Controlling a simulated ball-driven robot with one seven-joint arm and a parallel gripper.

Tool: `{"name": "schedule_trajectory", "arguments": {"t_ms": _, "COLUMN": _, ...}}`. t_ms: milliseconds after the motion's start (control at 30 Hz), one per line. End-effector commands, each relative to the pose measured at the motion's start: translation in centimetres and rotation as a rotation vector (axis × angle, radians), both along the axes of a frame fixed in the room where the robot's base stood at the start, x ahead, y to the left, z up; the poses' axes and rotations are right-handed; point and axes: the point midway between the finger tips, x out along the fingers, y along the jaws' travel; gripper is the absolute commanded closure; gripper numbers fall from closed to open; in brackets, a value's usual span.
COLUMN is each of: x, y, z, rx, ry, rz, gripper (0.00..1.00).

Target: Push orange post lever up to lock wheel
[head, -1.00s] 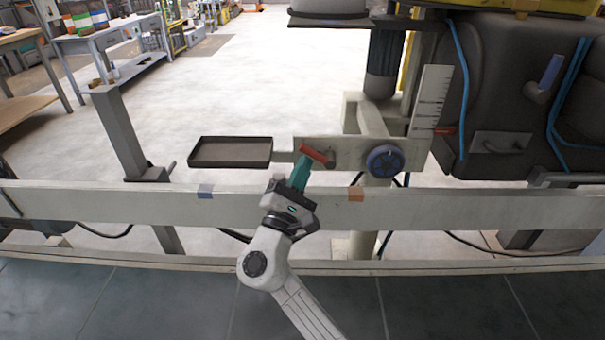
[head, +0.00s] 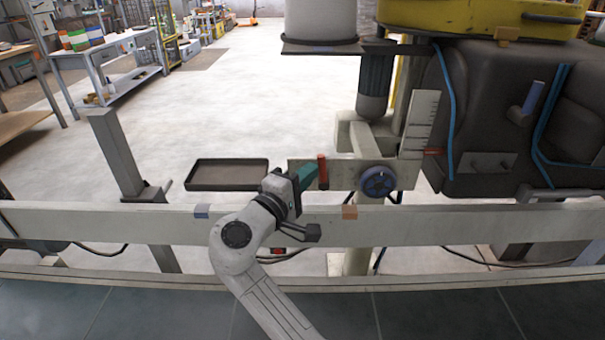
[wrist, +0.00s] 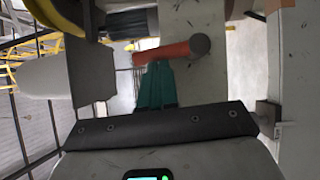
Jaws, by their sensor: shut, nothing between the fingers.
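The orange post lever (head: 322,170) stands about upright in the head view, on the pale plate left of the blue wheel (head: 378,182). In the wrist view the lever (wrist: 165,52) runs across the picture, with its round pivot end at the right. My gripper (head: 309,175) is shut and empty, its teal fingers just left of the lever. In the wrist view the fingertips (wrist: 155,68) reach the lever's side and seem to touch it; a small gap cannot be ruled out. The wheel's locking parts are not visible.
A pale rail (head: 140,224) runs across in front of the plate, under my arm. A dark shallow tray (head: 228,186) sits left of the lever. A white ruled scale (head: 420,118) and a dark machine body (head: 485,130) stand to the right. Open floor lies behind.

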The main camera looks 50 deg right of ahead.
Motion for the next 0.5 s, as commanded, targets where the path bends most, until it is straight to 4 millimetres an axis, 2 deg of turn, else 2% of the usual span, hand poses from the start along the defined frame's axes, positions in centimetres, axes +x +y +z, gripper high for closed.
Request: {"name": "schedule_trajectory", "arguments": {"t_ms": 500, "x": -0.50, "y": -0.42, "z": 0.40, "rx": 0.078, "ry": -0.100, "rz": -0.001, "gripper": 1.00}}
